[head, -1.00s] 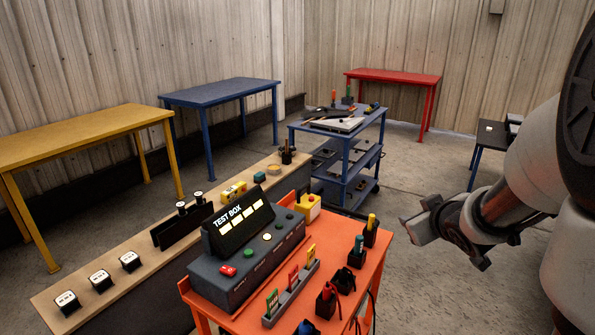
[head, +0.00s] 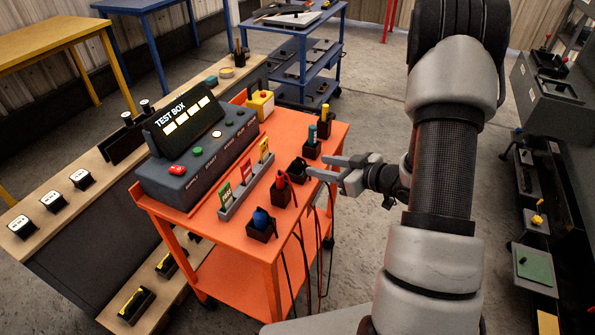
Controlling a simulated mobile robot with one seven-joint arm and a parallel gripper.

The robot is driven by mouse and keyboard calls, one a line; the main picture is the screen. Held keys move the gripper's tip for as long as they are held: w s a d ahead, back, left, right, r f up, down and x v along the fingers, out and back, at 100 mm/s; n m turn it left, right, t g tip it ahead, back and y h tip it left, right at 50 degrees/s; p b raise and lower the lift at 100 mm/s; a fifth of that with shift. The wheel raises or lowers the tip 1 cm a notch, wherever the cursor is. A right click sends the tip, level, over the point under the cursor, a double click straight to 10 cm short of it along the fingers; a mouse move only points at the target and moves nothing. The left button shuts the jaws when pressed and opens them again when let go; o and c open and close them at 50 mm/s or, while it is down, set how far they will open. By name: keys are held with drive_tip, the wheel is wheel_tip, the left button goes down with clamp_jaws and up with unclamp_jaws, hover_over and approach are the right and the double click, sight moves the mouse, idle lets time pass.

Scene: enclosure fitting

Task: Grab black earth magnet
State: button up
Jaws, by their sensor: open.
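The black earth magnet (head: 299,166) appears as a dark piece in a black holder on the right edge of the orange cart (head: 225,205). It is small and dark against its holder, so its exact shape is hard to tell. My gripper (head: 320,166) is open, just right of that holder, with its fingers pointing left toward it. Nothing shows between the fingers. I cannot tell whether a fingertip touches the magnet or holder.
Neighbouring holders carry a red piece (head: 281,180), a blue piece (head: 261,217), a teal piece (head: 312,134) and a yellow piece (head: 325,112). The test box (head: 190,155) stands left on the cart. Cables hang from the cart's right side.

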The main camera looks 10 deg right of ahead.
sight(301, 163)
drive_tip(key=x, duration=0.2)
drive_tip(key=shift+w+a+f, duration=0.15)
drive_tip(key=shift+w, duration=0.1)
drive_tip(key=x, duration=0.5)
drive_tip(key=shift+a+f+b, duration=0.1)
drive_tip(key=shift+f+b, duration=0.2)
clamp_jaws()
drive_tip(key=shift+r, duration=0.1)
